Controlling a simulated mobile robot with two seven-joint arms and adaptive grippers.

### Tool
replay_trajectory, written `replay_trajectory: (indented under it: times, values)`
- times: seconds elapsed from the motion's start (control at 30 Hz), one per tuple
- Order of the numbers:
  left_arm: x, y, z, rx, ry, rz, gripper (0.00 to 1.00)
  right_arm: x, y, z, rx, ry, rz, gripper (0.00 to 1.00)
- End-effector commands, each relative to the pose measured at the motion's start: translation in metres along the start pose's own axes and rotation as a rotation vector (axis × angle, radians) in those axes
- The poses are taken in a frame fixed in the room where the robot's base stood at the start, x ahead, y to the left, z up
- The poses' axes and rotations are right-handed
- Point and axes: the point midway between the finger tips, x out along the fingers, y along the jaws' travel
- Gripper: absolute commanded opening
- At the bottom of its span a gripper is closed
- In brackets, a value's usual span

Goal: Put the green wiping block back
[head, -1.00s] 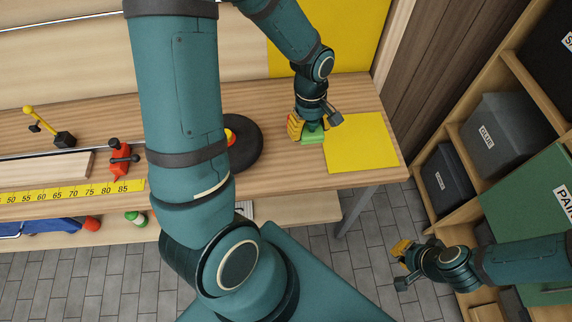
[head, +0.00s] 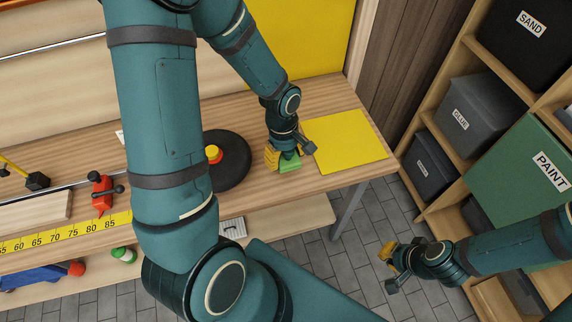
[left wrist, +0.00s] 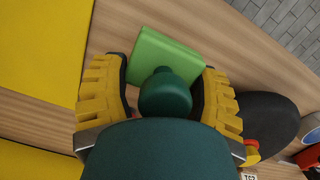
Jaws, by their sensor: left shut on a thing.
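The green wiping block (head: 290,163) is at the right part of the wooden workbench (head: 255,175), just left of the yellow mat (head: 347,145). My left gripper (head: 287,156) is shut on it. In the left wrist view the block (left wrist: 165,55) has a dark green rounded knob (left wrist: 165,92), which sits between the two yellow-padded fingers. I cannot tell whether the block touches the bench. My right gripper (head: 390,267) hangs empty over the floor, right of the bench, with its fingers apart.
A black disc with a yellow and red knob (head: 213,153) lies left of the block. A red tool (head: 101,193) and a yellow ruler (head: 62,233) are further left. Shelves with a green PAINT bin (head: 525,165) stand at the right. A yellow panel (head: 300,40) stands behind.

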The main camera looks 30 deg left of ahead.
Motion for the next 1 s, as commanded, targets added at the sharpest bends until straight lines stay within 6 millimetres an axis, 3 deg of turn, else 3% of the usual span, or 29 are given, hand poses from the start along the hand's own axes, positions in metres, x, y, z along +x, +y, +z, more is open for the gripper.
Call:
replay_trajectory:
  times: [0.3, 0.7, 0.73, 0.8, 1.0]
  values:
    - [0.036, -0.001, -0.004, 0.001, -0.001, -0.002, 0.23, 0.009, 0.004, -0.001, -0.001, 0.005, 0.0, 0.0]
    - [0.041, 0.0, -0.005, 0.001, 0.0, 0.0, 0.23, 0.013, 0.005, -0.002, -0.001, 0.007, 0.0, 0.0]
    - [0.041, 0.0, -0.005, 0.001, 0.0, 0.0, 0.69, 0.013, 0.005, -0.002, -0.001, 0.008, 0.0, 0.0]
    - [0.04, 0.0, -0.004, 0.001, 0.0, 0.0, 0.94, 0.012, 0.004, -0.002, -0.001, 0.007, 0.0, 0.0]
    - [0.04, 0.0, -0.004, 0.001, 0.0, 0.0, 0.95, 0.012, 0.004, -0.002, -0.001, 0.007, 0.0, 0.0]
